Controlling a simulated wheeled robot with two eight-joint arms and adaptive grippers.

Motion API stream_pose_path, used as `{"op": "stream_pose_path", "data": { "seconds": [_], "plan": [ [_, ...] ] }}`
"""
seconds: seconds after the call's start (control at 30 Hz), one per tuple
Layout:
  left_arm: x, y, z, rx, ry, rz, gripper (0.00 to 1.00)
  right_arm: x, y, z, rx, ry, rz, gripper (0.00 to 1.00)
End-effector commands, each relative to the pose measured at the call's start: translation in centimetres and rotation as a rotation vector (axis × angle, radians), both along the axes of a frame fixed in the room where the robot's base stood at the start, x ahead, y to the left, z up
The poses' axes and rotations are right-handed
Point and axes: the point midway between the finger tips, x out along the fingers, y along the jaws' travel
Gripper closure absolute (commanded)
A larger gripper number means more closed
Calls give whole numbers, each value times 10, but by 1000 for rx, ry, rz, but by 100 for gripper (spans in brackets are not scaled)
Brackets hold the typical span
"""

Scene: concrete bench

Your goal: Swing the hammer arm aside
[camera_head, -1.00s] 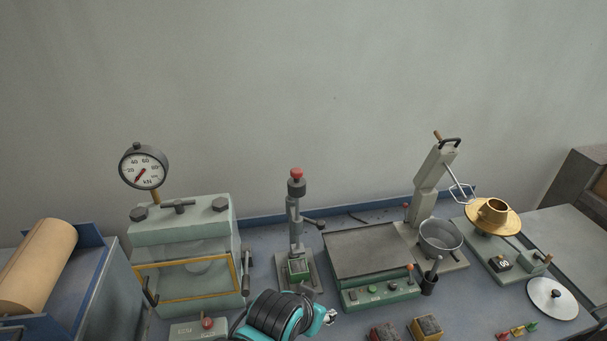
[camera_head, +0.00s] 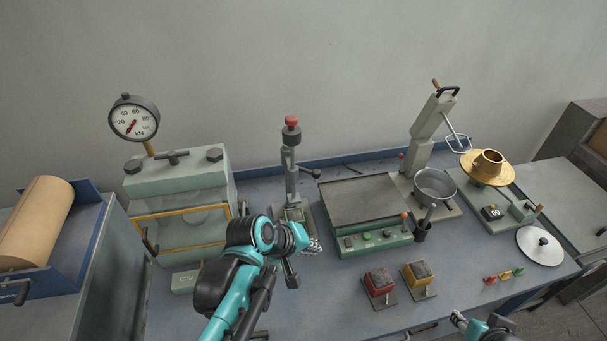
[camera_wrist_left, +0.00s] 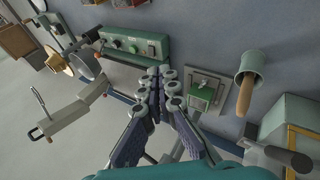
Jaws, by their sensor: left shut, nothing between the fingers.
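A slim grey upright stand with a red knob (camera_head: 291,121) on top stands at the bench's middle. A dark side lever (camera_head: 311,174) sticks out to its right. I take this stand as the hammer; which part swings is unclear. A green block (camera_wrist_left: 203,97) sits on its base plate, mostly hidden by my arm in the head view. My left gripper (camera_head: 314,246) is shut and empty, in front of the stand's base. In the wrist view its fingers (camera_wrist_left: 165,85) overlap the stand; contact cannot be told. My right gripper (camera_head: 458,318) shows small at the bottom right.
A pale green press (camera_head: 180,183) with a round gauge (camera_head: 134,118) is left of the stand. A control box (camera_head: 372,240) with a flat top is close on the right, then a mixer (camera_head: 433,130). Red (camera_head: 379,284) and yellow (camera_head: 420,276) blocks stand in front.

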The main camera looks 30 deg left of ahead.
Motion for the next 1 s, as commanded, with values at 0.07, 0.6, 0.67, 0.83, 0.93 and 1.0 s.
{"op": "stream_pose_path", "data": {
  "seconds": [0.07, 0.6, 0.67, 0.83, 0.93, 1.0],
  "plan": [
    [14, 15, -4, -224, 24, 199, 100, 0, 0, -4, 0, 0, 0, 60],
    [34, 138, 46, -1642, 84, 896, 100, 0, 0, -17, 0, 0, 0, 60],
    [30, 146, 50, -1712, 86, 902, 100, 0, 0, -17, 0, 0, 0, 60],
    [25, 155, 57, -1799, 91, 904, 100, 0, 0, -18, 0, 0, 0, 60],
    [25, 155, 58, -1804, 92, 904, 100, 0, 0, -18, 0, 0, 0, 60],
    [25, 154, 57, -1803, 92, 904, 100, 0, 0, -18, 0, 0, 0, 60]
  ]
}}
